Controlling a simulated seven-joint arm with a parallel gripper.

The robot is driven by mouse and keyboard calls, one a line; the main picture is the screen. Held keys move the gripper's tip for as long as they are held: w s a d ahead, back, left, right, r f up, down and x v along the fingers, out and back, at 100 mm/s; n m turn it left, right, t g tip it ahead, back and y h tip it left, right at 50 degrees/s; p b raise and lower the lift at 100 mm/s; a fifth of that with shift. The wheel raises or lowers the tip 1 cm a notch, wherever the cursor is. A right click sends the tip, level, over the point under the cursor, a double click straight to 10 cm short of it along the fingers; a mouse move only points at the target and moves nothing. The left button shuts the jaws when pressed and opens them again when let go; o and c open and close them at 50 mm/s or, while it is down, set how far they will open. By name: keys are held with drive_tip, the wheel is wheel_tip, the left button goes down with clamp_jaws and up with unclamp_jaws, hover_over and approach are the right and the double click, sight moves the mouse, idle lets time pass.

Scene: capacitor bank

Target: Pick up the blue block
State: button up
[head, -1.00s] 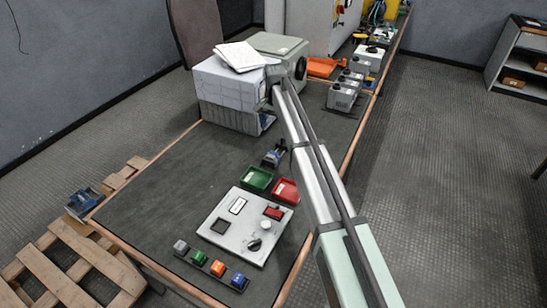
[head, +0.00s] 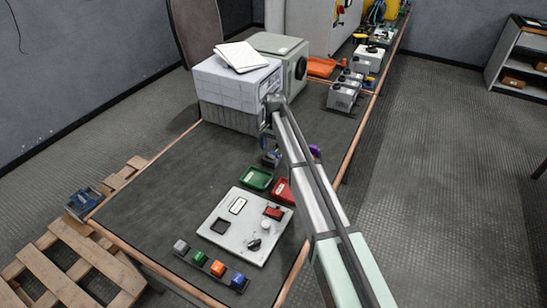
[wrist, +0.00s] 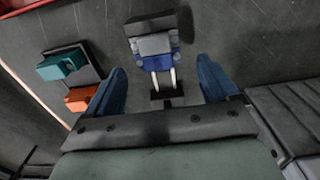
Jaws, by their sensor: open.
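A small blue block (head: 239,281) stands at the right end of a row of small coloured blocks near the table's front edge in the head view. In the head view my arm reaches over the table to near the grey boxes, far from the row of blocks. My gripper there is largely hidden by the arm.
Grey (head: 181,247), green (head: 199,258) and orange (head: 218,268) blocks stand beside the blue one. Behind them are a control panel (head: 230,243), a green bin (head: 257,178) and a red bin (head: 280,190). A white box (head: 225,80) stands farther back. The table's left half is clear.

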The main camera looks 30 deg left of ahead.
sight(274, 153)
wheel_tip(274, 153, down, 4)
drive_tip(key=shift+r, duration=0.25)
drive_tip(key=c, duration=1.1)
drive_tip(key=shift+c, duration=0.2)
